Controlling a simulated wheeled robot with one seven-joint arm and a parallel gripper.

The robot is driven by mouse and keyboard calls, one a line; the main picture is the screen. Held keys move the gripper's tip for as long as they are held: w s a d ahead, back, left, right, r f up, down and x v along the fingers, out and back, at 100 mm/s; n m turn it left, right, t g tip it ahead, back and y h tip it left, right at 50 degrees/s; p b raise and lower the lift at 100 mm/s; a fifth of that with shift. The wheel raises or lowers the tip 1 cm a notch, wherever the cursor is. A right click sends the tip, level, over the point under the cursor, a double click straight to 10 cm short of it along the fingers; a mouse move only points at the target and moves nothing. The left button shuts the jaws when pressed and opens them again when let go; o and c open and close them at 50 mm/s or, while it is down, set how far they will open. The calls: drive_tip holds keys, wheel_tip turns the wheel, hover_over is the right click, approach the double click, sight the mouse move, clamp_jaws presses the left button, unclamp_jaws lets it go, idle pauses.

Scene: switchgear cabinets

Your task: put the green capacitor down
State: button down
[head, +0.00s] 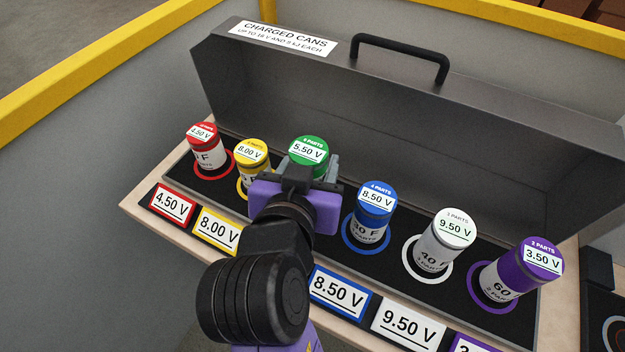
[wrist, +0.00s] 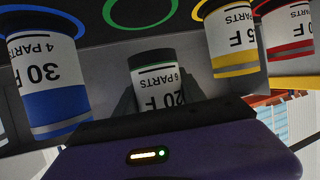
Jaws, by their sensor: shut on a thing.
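The green capacitor (head: 309,149), with a green 5.50 V cap, is between the fingers of my gripper (head: 312,172), which is shut on it. In the wrist view, which looks upside down, the green capacitor (wrist: 158,78) shows its white side between the fingers. The green ring (wrist: 140,10) on the black panel is empty, and a gap shows between it and the capacitor's base, so the capacitor is held off the panel. In the head view my arm and gripper hide the green ring.
The yellow can (head: 251,153) stands close on the left and the blue can (head: 373,210) on the right, each in its ring. Red (head: 204,146), white (head: 445,237) and purple (head: 522,268) cans also stand in the case. The open lid (head: 390,125) rises behind them.

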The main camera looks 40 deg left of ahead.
drive_tip(key=shift+f, duration=2.3)
drive_tip(key=shift+f+b, duration=0.1)
drive_tip(key=shift+b, duration=0.2)
drive_tip(key=c, duration=0.7)
unclamp_jaws()
drive_tip(key=shift+s, duration=0.1)
drive_tip(key=v, duration=1.1)
drive_tip(key=shift+s+d+r+p, duration=0.2)
drive_tip(key=shift+s+d+p, duration=0.05)
drive_tip(key=shift+s+p, duration=0.05)
